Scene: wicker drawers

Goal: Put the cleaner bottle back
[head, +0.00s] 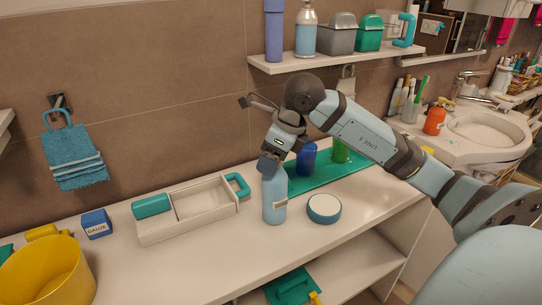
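A light blue bottle (274,198) with a small label stands upright on the white counter, in front of a green tray (342,177). It looks like the cleaner bottle, but I cannot read the label. My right gripper (270,158) reaches down from above at the bottle's darker top. The fingertips are hard to make out there, so I cannot tell whether they are closed on it. My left gripper is not in view.
A blue container (306,160) and a green one (341,150) stand on the tray. A beige caddy (189,226) stands left. The wall shelf (337,60) holds several containers. The counter's front middle is clear.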

